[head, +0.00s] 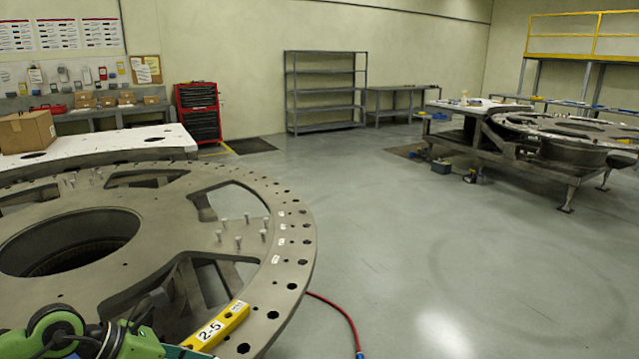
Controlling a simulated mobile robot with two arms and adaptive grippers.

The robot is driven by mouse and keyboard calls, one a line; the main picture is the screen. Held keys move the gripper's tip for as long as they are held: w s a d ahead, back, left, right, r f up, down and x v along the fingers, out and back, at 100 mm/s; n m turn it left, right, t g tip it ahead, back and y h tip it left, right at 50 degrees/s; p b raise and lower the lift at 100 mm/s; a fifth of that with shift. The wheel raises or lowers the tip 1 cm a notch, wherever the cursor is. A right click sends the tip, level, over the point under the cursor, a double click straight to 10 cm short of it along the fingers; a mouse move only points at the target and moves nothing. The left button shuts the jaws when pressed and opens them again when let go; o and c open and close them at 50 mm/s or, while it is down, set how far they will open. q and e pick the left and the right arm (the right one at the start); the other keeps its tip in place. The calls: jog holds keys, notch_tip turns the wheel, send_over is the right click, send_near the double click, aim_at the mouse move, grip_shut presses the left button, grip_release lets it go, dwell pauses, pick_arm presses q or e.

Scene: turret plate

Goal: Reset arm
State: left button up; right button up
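A large grey round turret plate (150,220) fills the lower left of the head view. It has a big central hole, several wide cutouts and a ring of small holes near its rim. Several bolts (240,232) stand upright on it, in one cluster right of the central hole and another toward the back. A yellow block marked 2-5 (217,326) lies at the near rim. A green and black device (95,338) shows at the bottom left, cut off by the frame; I cannot tell what it is. Neither of my grippers is in view.
A white-topped table with a cardboard box (27,131) stands behind the plate. A red tool chest (198,112) and empty shelving (325,90) line the back wall. Another turret assembly (560,140) stands on the right. A red hose (338,311) lies on otherwise open floor.

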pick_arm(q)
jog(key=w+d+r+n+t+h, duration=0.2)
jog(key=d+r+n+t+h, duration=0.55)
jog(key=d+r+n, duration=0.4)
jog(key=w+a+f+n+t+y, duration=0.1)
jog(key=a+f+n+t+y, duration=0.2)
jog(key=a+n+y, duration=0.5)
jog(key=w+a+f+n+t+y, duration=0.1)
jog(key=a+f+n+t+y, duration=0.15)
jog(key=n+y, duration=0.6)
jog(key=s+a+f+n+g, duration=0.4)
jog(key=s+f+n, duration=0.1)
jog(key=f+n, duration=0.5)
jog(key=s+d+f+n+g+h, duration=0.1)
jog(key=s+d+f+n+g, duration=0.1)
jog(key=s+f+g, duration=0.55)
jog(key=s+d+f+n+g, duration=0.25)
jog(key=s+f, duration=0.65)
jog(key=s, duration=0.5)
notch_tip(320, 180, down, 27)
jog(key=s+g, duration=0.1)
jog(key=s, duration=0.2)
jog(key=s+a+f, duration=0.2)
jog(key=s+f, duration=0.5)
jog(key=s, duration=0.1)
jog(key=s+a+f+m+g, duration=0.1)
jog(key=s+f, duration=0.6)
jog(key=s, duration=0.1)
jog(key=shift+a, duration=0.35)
